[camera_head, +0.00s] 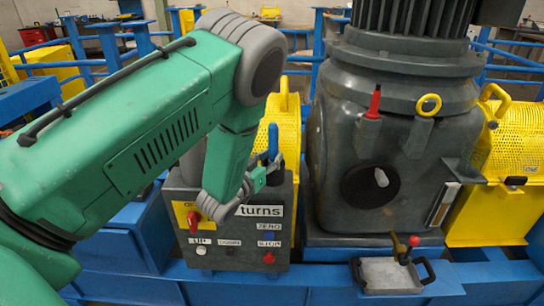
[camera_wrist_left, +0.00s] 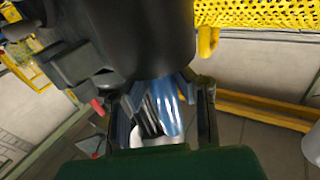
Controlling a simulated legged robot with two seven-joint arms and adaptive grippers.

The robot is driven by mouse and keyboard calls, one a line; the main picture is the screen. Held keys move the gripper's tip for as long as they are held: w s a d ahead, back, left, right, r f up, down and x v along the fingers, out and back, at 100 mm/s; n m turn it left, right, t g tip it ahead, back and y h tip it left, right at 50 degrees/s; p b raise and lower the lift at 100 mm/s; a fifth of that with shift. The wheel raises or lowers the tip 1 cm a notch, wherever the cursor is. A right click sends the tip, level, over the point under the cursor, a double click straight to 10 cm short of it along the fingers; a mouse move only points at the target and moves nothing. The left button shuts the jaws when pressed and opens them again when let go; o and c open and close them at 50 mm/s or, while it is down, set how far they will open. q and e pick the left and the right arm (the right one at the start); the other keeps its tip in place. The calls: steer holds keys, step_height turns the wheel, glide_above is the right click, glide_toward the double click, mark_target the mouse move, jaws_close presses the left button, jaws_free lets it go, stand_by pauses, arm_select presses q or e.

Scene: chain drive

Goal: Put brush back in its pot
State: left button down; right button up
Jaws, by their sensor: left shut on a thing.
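My left gripper (camera_head: 266,174) is in front of the grey control box's upper right part in the head view. It is shut on a blue-handled thing, which I take to be the brush (camera_head: 273,141); its blue handle stands up above the fingers. In the left wrist view the glossy blue handle (camera_wrist_left: 168,106) lies between the dark fingers. The bristles cannot be made out. I cannot pick out the brush's pot with certainty in either view. My right gripper is not in view.
The control box (camera_head: 236,262) has a red switch and labels. Right of it stands the large dark grey housing (camera_head: 330,165) with a red handle (camera_head: 375,102) and yellow ring (camera_head: 429,104). A pale tray (camera_head: 392,276) sits at its foot. Yellow mesh guards (camera_head: 515,150) flank it.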

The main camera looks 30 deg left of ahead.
arm_select(q)
steer(key=shift+f+b, duration=0.4)
steer(key=shift+f, duration=0.1)
steer(key=c, duration=1.3)
jaws_free()
steer(key=s, duration=1.2)
steer(key=shift+a+f, duration=0.1)
steer(key=shift+f, duration=0.15)
steer(key=s+d+f+g, duration=0.2)
steer(key=s+f+g, duration=0.25)
steer(key=f, duration=0.55)
steer(key=s+d+f+g, duration=0.2)
steer(key=s+f+g, duration=0.2)
steer(key=s, duration=0.3)
steer(key=s+d+f+g, duration=0.3)
steer(key=s+f+g, duration=0.1)
steer(key=s, duration=0.3)
steer(key=s+d+f+g, duration=0.2)
steer(key=s+f+g, duration=0.2)
steer(key=s, duration=0.4)
steer(key=shift+s+d+m+g, duration=0.1)
steer(key=shift+d+m+g, duration=0.15)
steer(key=shift+g, duration=0.4)
